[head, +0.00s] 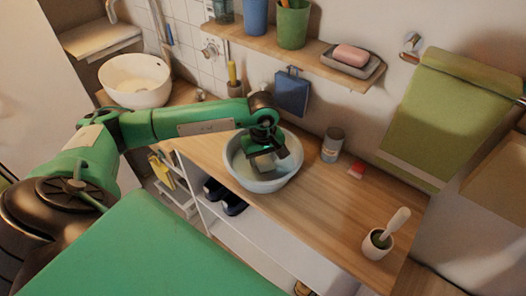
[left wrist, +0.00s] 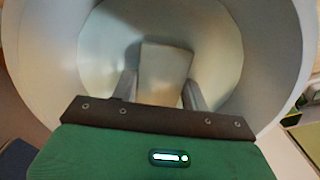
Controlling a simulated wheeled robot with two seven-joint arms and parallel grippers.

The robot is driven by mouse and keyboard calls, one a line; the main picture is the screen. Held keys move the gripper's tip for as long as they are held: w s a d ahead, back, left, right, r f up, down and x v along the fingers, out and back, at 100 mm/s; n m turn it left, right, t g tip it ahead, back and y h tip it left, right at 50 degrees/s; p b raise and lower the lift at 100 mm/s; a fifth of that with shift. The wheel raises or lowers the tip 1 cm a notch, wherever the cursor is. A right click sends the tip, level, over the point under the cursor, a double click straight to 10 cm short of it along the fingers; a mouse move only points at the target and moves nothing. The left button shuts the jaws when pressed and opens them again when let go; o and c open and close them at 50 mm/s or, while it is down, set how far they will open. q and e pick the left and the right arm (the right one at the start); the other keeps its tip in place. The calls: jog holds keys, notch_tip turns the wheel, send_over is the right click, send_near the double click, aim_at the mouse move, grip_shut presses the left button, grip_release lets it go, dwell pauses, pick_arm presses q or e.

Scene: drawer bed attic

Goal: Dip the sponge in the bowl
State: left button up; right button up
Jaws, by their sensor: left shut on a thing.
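A pale bowl (head: 286,176) stands on the wooden counter in the head view. Its inner wall (left wrist: 262,45) fills most of the left wrist view. My left gripper (head: 264,158) is inside the bowl's opening, pointing down. It is shut on a pale grey block, the sponge (left wrist: 165,68), which lies between the two fingers; it also shows in the head view (head: 263,166). Whether the sponge touches the bowl's bottom or any water is hard to tell. My right gripper is not in view.
On the counter (head: 320,218) right of the bowl stand a grey can (head: 332,145), a small red item (head: 357,169) and a white cup with a brush (head: 378,242). A shelf (head: 300,55) with cups and a pink soap (head: 352,55) hangs above. A white basin (head: 135,80) stands left.

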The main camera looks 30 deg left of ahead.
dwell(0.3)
pick_arm(q)
jog(key=shift+r+p, duration=0.95)
jog(key=shift+r, duration=1.3)
notch_tip(320, 180, up, 8)
jog(key=p, duration=0.3)
jog(key=shift+r, duration=0.25)
dwell(1.9)
